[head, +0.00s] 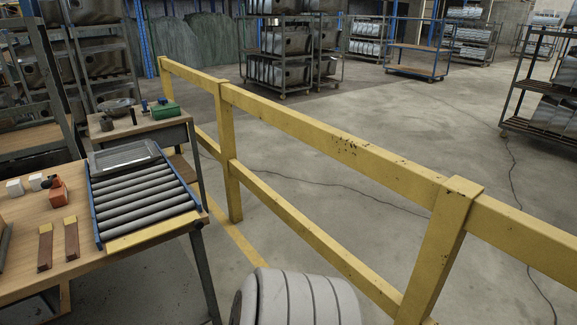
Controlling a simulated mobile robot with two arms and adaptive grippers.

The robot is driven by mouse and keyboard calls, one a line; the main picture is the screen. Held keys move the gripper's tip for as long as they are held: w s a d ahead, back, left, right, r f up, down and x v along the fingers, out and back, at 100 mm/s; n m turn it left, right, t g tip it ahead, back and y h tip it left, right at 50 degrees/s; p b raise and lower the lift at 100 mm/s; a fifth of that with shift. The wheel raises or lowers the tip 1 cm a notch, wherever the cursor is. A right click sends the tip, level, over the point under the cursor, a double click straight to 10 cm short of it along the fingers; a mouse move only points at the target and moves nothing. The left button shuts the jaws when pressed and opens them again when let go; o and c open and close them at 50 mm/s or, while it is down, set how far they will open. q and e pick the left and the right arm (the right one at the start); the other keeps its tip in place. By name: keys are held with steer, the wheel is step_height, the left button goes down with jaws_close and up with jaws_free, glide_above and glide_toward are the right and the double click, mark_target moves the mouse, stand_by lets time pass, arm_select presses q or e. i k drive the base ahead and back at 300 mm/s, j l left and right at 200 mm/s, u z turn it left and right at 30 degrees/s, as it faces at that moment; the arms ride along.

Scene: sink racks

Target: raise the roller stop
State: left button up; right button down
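A small roller conveyor (143,196) with grey rollers and blue side rails sits on the wooden workbench at the left. A pale yellow bar (152,233) runs across its near end and seems to be the roller stop. I cannot tell from here whether the bar is raised or lowered. Neither of my grippers is in view.
The wooden bench (75,258) also holds an orange block (58,191), white cubes and two brown blocks with yellow ends. A yellow guard rail (335,140) runs diagonally right of the bench. Beyond it is open concrete floor with racks of sinks (283,50).

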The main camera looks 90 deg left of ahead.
mark_target(119, 244)
steer(key=j+u, duration=0.2)
steer(key=u, duration=3.35)
